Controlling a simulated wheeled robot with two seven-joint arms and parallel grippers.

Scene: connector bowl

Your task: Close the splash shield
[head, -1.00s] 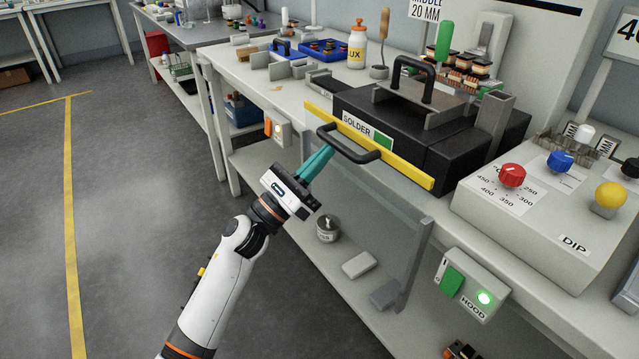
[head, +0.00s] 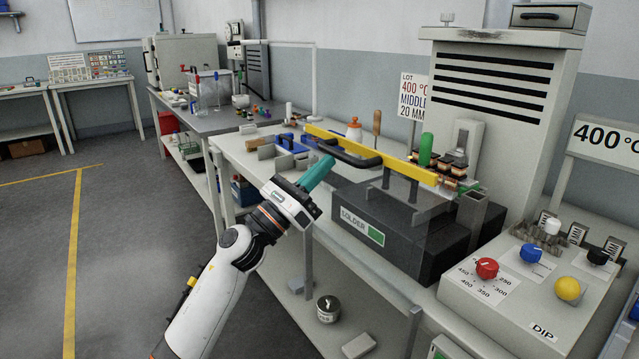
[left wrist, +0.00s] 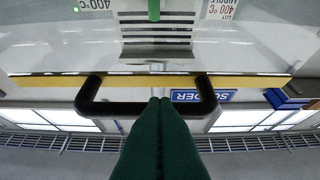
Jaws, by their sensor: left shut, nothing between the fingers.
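The splash shield is a clear panel with a yellow top bar (head: 385,165) and a black handle (head: 350,158). It stands raised in front of the dark solder pot (head: 425,240), with the yellow bar above the pot's top. My left gripper (head: 325,168) has teal fingers, shut and empty. Its tips are at the handle's left part in the head view. In the left wrist view, the fingertips (left wrist: 160,102) overlap the middle of the handle bar (left wrist: 120,108). I cannot tell whether they touch it. My right gripper is not in view.
A control box (head: 525,290) with red, blue and yellow knobs stands to the right. A ventilated cabinet (head: 495,95) stands behind the pot. The floor at left is clear.

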